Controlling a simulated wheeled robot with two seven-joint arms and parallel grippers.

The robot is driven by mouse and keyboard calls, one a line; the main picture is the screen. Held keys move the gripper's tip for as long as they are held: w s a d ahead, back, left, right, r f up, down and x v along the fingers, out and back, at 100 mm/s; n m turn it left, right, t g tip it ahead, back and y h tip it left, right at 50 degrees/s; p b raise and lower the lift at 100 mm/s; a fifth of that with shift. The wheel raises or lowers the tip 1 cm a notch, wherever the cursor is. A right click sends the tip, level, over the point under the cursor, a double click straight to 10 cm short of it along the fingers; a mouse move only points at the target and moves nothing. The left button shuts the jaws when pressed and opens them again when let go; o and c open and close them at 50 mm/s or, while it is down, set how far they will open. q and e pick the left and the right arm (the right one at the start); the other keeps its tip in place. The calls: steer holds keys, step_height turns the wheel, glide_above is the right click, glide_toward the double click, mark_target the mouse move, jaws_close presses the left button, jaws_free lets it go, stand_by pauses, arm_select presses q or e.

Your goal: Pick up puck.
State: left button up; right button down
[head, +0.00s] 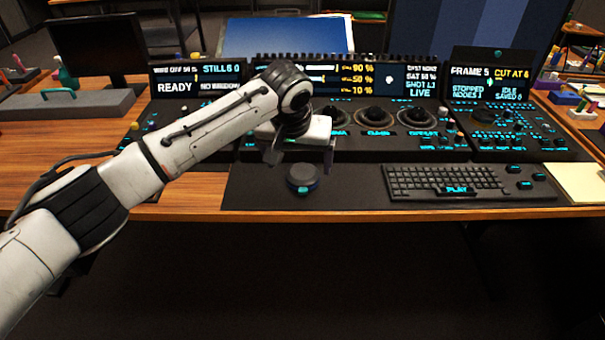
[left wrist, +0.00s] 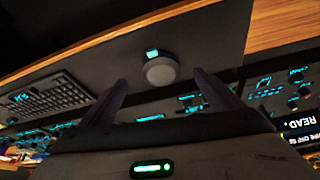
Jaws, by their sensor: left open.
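The puck (head: 302,178) is a dark round disc with a small cyan light, lying on the black desk mat (head: 255,193) near the desk's front edge. It also shows in the left wrist view (left wrist: 160,70), just beyond the fingertips and centred between them. My left gripper (head: 301,160) is open and empty, above and behind the puck, with its fingers pointing down. Its two dark fingers also show in the left wrist view (left wrist: 160,88), spread apart and not touching the puck. My right gripper is not in view.
A black keyboard (head: 445,182) lies right of the puck. The trackball panel (head: 375,145) with lit screens stands behind. A grey case (head: 70,105) sits at the left, and a pale notepad (head: 577,182) at the right. The mat around the puck is clear.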

mark_target(302, 174)
arm_select(q)
steer(key=shift+w+b+x, duration=0.25)
steer(key=shift+b+x, duration=0.05)
steer(key=shift+x, duration=1.55)
steer(key=shift+w+b+x, duration=0.2)
steer(key=shift+b+x, duration=0.05)
steer(key=shift+x, duration=1.6)
steer(key=shift+r, duration=0.15)
steer(key=c, duration=1.1)
steer(key=shift+r, duration=0.1)
step_height(302, 174, up, 10)
steer(key=shift+p, duration=0.4)
steer(key=shift+d, duration=0.1)
steer(key=shift+f+b, duration=0.55)
steer(key=shift+f, duration=4.25)
steer(key=shift+f, duration=0.35)
